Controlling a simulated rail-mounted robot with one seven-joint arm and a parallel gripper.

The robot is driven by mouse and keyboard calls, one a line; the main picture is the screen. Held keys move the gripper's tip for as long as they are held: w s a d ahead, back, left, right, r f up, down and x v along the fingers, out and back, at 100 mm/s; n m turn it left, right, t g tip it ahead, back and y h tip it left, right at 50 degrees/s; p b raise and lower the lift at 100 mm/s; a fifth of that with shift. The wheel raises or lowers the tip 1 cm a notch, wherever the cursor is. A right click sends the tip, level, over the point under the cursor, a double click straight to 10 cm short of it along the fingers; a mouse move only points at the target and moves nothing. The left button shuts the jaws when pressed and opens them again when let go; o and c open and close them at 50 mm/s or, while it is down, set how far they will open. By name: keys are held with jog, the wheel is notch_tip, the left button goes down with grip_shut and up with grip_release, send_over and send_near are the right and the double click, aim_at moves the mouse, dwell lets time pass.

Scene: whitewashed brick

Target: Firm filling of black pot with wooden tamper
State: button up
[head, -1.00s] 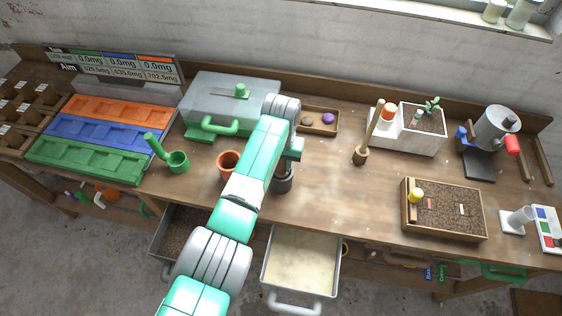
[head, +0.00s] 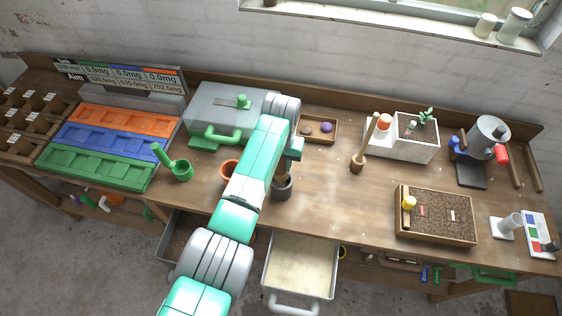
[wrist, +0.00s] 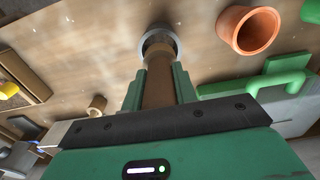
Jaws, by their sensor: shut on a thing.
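The black pot (head: 283,190) stands on the bench near its front edge, partly behind my arm. In the wrist view its grey rim (wrist: 158,33) shows beyond the fingers, with a dark inside. My gripper (head: 293,150) is above the pot and shut on the wooden tamper (wrist: 158,88), a brown cylinder held between the green fingers. The tamper (head: 281,172) points down at the pot, and its far end overlaps the opening. I cannot tell how deep it reaches or whether it touches the filling, which is mostly hidden.
A terracotta pot (head: 229,168) stands close to the left of the black pot, and a green cup (head: 182,171) farther left. A grey box (head: 222,112) with green handles is behind. Open drawers (head: 301,262) jut out in front. Bench room right of the pot is clear.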

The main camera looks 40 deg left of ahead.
jog(key=shift+r+p, duration=2.4)
jog(key=shift+r, duration=0.5)
jog(key=shift+f, duration=0.1)
jog(key=s+d+r+m+p, duration=0.1)
jog(key=s+d+m+p, duration=0.1)
jog(key=d, duration=0.9)
jog(key=s+d+r+m+p, duration=0.1)
jog(key=s+d+m+p, duration=0.1)
jog(key=d, duration=0.9)
jog(key=s+d+r+m+p, duration=0.1)
jog(key=s+d+m+p, duration=0.1)
jog(key=d, duration=0.9)
jog(key=shift+s+d+r+p, duration=0.35)
jog(key=shift+s+d+p, duration=0.1)
jog(key=shift+s, duration=0.6)
jog(key=shift+a, duration=0.1)
